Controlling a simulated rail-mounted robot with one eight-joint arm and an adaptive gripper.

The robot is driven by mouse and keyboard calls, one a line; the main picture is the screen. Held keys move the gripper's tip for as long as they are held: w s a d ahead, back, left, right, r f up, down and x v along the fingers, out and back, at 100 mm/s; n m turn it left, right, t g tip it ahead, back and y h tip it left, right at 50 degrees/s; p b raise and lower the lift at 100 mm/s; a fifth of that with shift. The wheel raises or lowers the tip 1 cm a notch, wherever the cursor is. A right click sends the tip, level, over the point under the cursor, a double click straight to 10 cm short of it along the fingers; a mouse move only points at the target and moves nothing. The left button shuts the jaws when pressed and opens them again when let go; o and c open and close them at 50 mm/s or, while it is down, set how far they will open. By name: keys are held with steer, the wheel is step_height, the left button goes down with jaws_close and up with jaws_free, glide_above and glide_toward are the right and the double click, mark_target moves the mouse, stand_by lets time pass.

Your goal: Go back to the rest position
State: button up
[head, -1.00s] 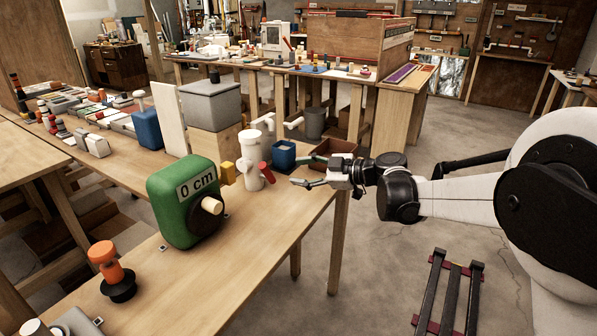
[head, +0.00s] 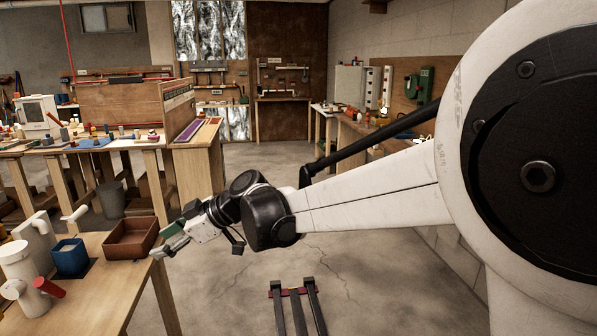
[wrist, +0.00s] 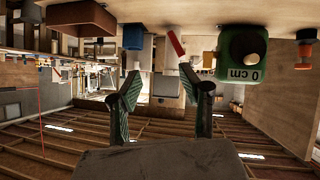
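My gripper (head: 172,243) is at the right end of the wooden workbench (head: 98,288), near the brown open box (head: 131,239) in the head view. In the wrist view, which is upside down, its two fingers (wrist: 160,80) are spread apart with nothing between them. The white pipe fitting with a red handle (head: 22,275) stands on the bench to the left, apart from my gripper. The wrist view also shows the green device marked "0 cm" (wrist: 242,55).
A blue container (head: 71,257) stands between the white fitting and the brown box. An orange-topped knob (wrist: 305,45) shows in the wrist view. A black rail-like frame (head: 294,302) lies on the floor. Open floor (head: 370,275) lies right of the bench.

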steer(key=s+d+r+m+t+h+p, duration=0.1)
steer(key=d+r+m, duration=0.15)
steer(key=d, duration=0.45)
steer(key=s+d+r+m+t+h, duration=0.1)
steer(key=d+m+t+h, duration=0.15)
steer(key=d, duration=0.45)
steer(key=s+d+f+m+t+h+p, duration=0.1)
steer(key=s+d+m, duration=0.4)
steer(key=d, duration=0.7)
steer(key=s+d+f+m+t+h+p, duration=0.1)
steer(key=s+d+m+h, duration=0.3)
steer(key=s+d, duration=0.3)
steer(key=s+d+f+m+t+h+p, duration=0.1)
steer(key=s+d+m, duration=0.5)
steer(key=d, duration=1)
steer(key=shift+s+d+f+h+p, duration=0.3)
steer(key=shift+s+f+h+p, duration=0.2)
steer(key=shift+h, duration=0.75)
